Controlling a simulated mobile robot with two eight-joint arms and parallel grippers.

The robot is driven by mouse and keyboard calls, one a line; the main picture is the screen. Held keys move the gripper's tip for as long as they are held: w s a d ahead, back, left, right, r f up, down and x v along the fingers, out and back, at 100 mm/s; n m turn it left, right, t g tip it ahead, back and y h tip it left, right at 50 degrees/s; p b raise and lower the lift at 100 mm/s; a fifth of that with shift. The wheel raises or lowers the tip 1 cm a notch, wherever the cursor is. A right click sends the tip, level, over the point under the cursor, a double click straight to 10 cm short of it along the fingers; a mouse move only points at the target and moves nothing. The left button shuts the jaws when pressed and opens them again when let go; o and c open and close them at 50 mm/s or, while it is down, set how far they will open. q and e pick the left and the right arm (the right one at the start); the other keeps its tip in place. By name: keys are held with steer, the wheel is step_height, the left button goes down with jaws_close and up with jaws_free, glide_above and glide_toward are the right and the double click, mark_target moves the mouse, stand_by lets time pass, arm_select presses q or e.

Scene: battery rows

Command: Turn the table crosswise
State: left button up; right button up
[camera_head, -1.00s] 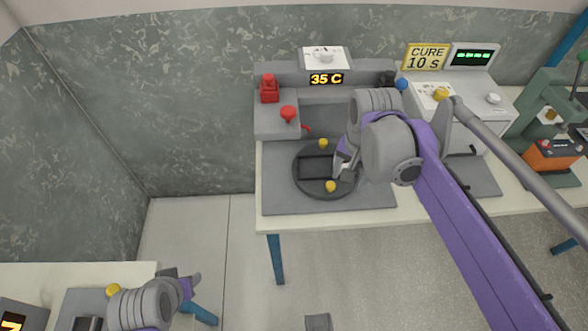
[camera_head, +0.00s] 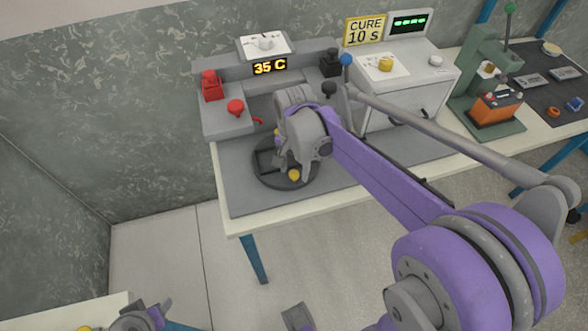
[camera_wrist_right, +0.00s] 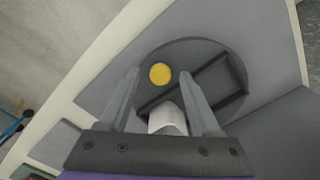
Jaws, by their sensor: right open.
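The round dark turntable (camera_head: 262,179) lies on the grey mat of the workbench, with a rectangular recess across its middle. A front yellow knob (camera_head: 294,174) and a rear yellow knob (camera_head: 277,132) stand on it; the rear one is partly hidden by my right arm. My right gripper (camera_head: 287,160) is over the turntable's right part. In the right wrist view its two fingers (camera_wrist_right: 160,84) are open, with a yellow knob (camera_wrist_right: 161,72) at the gap between the fingertips; contact cannot be told. My left gripper (camera_head: 158,312) is low at the bottom left, its jaws unclear.
Behind the turntable stands a grey console with a red block (camera_head: 212,86), a red knob (camera_head: 236,107) and a 35 C display (camera_head: 270,67). A cure unit (camera_head: 400,85) and a green press (camera_head: 481,112) stand to the right. Bare mat lies in front.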

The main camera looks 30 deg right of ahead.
steer(key=shift+f, duration=0.25)
jaws_close()
stand_by(1.4)
